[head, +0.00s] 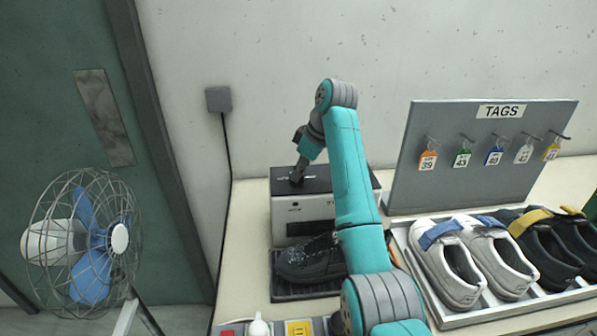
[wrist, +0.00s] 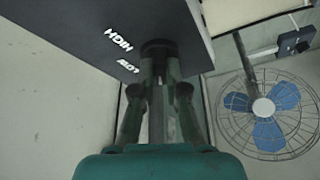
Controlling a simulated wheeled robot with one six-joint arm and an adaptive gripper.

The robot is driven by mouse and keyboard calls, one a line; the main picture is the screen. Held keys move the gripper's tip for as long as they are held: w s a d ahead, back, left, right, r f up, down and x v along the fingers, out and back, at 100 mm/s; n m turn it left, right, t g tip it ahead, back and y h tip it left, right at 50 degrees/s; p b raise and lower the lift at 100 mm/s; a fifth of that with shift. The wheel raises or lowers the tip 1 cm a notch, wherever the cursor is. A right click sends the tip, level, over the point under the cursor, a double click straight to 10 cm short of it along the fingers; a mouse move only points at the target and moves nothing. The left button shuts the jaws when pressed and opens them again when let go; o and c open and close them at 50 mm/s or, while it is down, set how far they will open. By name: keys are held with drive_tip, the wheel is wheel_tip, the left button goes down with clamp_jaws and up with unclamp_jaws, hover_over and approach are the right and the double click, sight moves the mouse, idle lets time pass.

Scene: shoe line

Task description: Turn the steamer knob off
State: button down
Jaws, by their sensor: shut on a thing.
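The steamer (head: 286,208) is a box with a dark top and a light front panel, standing on the bench against the wall. In the wrist view its dark top (wrist: 85,25) carries white HIGH and LOW lettering. My gripper (head: 297,177) reaches down onto the left part of that top. In the wrist view my gripper (wrist: 158,62) is shut on the dark round knob (wrist: 157,46) beside the lettering. The fingers cover much of the knob, so its pointer and exact setting cannot be read.
A dark shoe (head: 308,260) sits under the steamer's front. A grey TAGS board (head: 440,130) with hanging tags stands at the right, behind a rack of several shoes (head: 448,272). A caged fan (head: 90,240) stands at the left. My arm crosses the bench's middle.

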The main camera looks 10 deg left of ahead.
drive_tip(key=c, duration=1.2)
unclamp_jaws()
drive_tip(key=shift+m, duration=0.3)
